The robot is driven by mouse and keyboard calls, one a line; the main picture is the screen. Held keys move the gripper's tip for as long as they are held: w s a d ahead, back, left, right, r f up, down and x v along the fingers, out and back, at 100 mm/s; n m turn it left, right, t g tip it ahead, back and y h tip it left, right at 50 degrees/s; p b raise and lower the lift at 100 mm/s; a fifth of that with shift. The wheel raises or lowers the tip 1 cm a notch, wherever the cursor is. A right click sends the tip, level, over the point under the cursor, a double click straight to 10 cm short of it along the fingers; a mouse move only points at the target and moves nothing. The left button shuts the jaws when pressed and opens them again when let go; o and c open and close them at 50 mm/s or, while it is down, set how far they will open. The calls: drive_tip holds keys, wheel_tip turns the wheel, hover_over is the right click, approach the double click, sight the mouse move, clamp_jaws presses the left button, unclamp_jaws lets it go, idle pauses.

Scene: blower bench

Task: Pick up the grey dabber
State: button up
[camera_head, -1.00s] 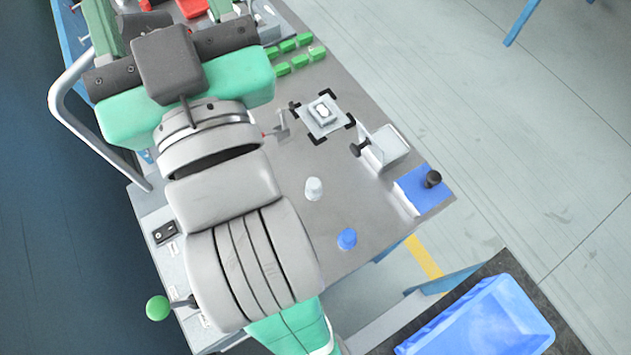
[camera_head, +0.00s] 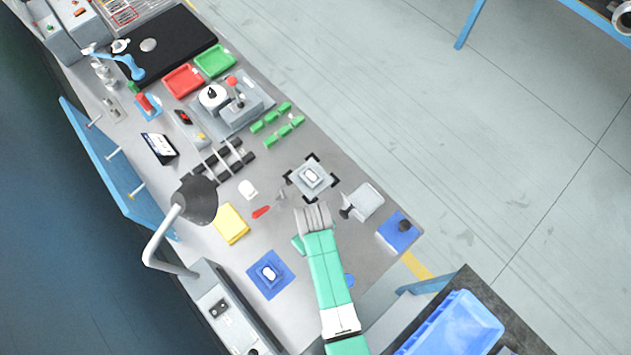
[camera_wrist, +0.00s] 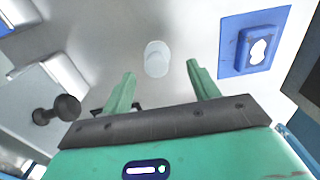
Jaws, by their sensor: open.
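The grey dabber (camera_wrist: 156,58) is a small pale grey piece with a round top. It stands on the bench in the wrist view, just beyond and between my fingertips. In the head view my arm hides it. My gripper (camera_wrist: 161,72) is open and empty, its two green fingers on either side of the line to the dabber. The dabber looks apart from both fingers; the height gap is hard to judge. In the head view the fingers are hidden under my arm.
A blue mat with a blue holder (camera_wrist: 258,50) lies right of the dabber in the wrist view. A white block with a black knob (camera_head: 348,211) stands on the other side. A blue piece (camera_head: 348,281) shows beside my arm. A lamp (camera_head: 195,200) overhangs the bench.

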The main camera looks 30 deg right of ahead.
drive_tip(key=f, duration=0.5)
drive_tip(key=shift+s+d+f+b, duration=0.1)
drive_tip(key=shift+d+f+b, duration=0.1)
drive_tip(key=shift+f+b, duration=0.15)
drive_tip(key=c, duration=1.1)
wheel_tip(320, 180, up, 10)
drive_tip(key=shift+r+p, duration=0.1)
drive_tip(key=shift+p, duration=0.8)
drive_tip(key=o, duration=0.4)
drive_tip(key=shift+c, duration=1.3)
